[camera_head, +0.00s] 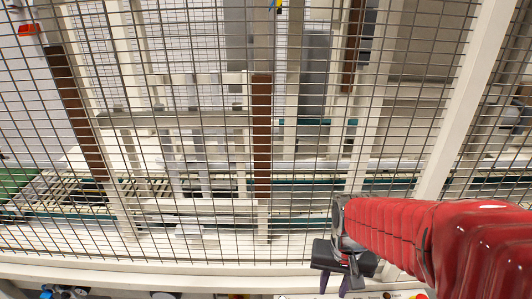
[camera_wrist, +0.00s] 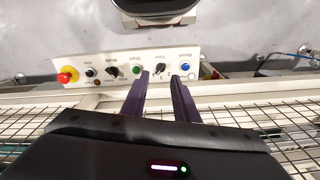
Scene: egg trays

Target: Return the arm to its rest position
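My gripper (camera_head: 335,285) hangs at the lower right of the head view, at the end of my red-covered arm (camera_head: 400,235). Its two purple fingers point down, apart, with nothing visible between them. In the wrist view the open gripper (camera_wrist: 160,76) points towards a white control panel (camera_wrist: 120,63). The fingertips overlap the panel's lower edge around its middle, between the green button (camera_wrist: 137,69) and the blue button (camera_wrist: 185,66). I cannot tell whether the fingers touch the panel.
A wire mesh fence (camera_head: 200,225) with pale posts fills most of the head view; machinery stands behind it. A red mushroom button (camera_wrist: 67,75) and several black knobs are on the panel. A dark rounded object (camera_wrist: 155,14) is at the top of the wrist view.

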